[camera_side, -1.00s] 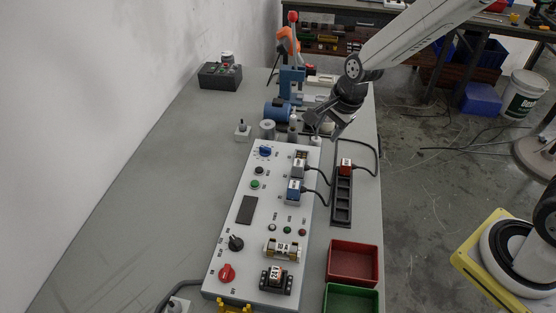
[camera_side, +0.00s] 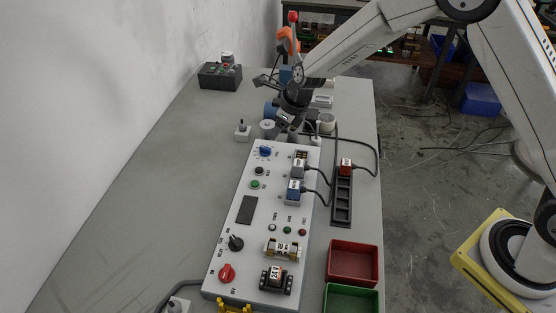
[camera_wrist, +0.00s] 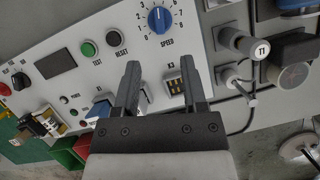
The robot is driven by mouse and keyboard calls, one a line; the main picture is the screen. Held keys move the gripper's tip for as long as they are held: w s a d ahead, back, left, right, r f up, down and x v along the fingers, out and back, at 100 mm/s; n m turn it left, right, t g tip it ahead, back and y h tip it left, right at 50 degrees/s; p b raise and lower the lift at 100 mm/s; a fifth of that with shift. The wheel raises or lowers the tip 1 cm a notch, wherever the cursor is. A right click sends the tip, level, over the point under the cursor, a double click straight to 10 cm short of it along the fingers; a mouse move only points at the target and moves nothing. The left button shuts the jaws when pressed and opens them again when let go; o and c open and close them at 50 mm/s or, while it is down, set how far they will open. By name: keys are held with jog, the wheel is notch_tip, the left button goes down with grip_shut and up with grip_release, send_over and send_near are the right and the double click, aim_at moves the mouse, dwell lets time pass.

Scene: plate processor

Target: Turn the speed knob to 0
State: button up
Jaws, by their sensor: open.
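The speed knob (camera_wrist: 159,20) is blue with a white pointer line, on the pale control panel (camera_wrist: 95,25). In the wrist view it is at the top centre, above the SPEED label, with numbers around it. The line points roughly up in that view, away from the label. In the side view the knob (camera_side: 265,152) is small, at the panel's far end. My gripper (camera_wrist: 161,70) is open and empty. Its two fingers are apart and point toward the knob, without visible contact. In the side view my wrist is beyond the panel's far end, and the fingertips are hard to make out.
Green TEST (camera_wrist: 88,48) and black RESET (camera_wrist: 113,38) buttons sit beside the knob. A cylinder marked T1 (camera_wrist: 243,43) stands to its right in the wrist view.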

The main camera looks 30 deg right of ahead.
aim_at(267, 148)
jog(key=shift+f, duration=0.2)
jog(key=shift+x, duration=3.7)
jog(key=shift+a, duration=0.1)
grip_shut()
